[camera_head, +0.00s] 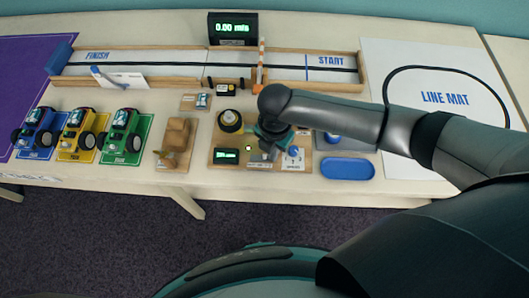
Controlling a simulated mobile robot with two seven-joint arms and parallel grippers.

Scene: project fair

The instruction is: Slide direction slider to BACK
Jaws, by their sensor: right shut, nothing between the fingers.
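A wooden control board (231,168) lies on the table in the middle of the view. It bears a round black-and-white dial (230,121), a small green-lit display (227,155), a green light (249,148) and a small white plate with a blue part (294,154). My right gripper (266,150) points down over the middle of the board, shut and empty. The gripper and wrist hide part of the board. I cannot make out the direction slider or its setting; whether the gripper touches anything is unclear. My left gripper is not in view.
Three toy cars, blue (38,128), yellow (77,127) and green (119,131), stand at the left. A wooden model (175,140) sits beside the board. A blue tray (347,168) lies at the right. A walled track (180,66) runs behind, below a timer display (233,28).

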